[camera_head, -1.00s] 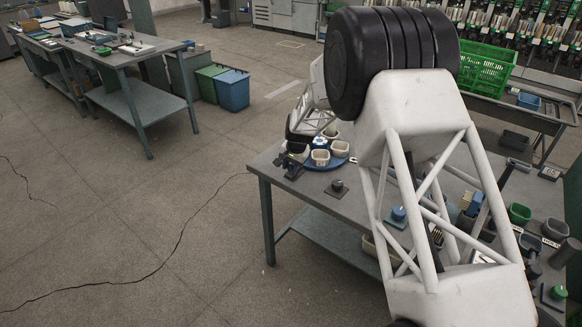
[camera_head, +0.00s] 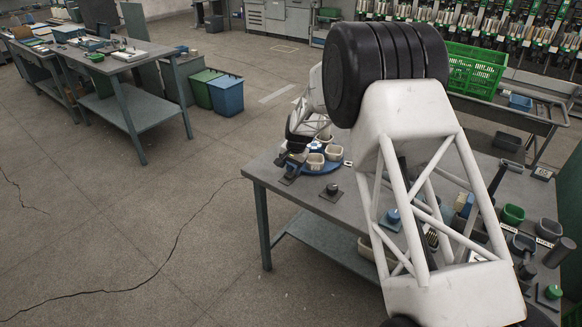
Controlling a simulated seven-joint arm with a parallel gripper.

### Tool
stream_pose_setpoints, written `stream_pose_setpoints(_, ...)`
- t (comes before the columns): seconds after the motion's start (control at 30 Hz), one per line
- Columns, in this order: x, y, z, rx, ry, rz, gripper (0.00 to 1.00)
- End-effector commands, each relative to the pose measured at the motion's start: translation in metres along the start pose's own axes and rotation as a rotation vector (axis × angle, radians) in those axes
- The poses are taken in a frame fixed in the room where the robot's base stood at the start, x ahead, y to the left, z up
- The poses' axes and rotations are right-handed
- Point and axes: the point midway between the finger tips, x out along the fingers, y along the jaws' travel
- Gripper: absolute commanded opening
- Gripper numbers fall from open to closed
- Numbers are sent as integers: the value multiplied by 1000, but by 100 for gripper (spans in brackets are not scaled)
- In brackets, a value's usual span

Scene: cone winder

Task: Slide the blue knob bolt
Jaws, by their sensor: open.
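My gripper (camera_head: 288,176) is at the far left end of the bench, well left of and beyond the blue knob. It is dark and small in the picture, pointing down beside a blue round tray (camera_head: 325,168). It is open; nothing shows between its fingers, and it is apart from the blue knob.
Pale cups (camera_head: 333,153) stand on the round tray. A black knob (camera_head: 332,188) on a dark plate lies between the tray and the blue knob. A green knob (camera_head: 553,292), a green bin (camera_head: 512,214) and grey bins crowd the right. A green crate (camera_head: 476,70) stands behind.

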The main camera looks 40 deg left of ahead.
Motion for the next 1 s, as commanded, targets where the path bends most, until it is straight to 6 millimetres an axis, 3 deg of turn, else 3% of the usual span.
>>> stream_pose_setpoints(0.27, -14, 0, 0, 0, 0, 0, 59)
stream_pose_setpoints(0.7, -67, 0, -1, 0, 2, -1, 59)
stream_pose_setpoints(1.0, -78, 0, 0, 0, 0, 0, 59)
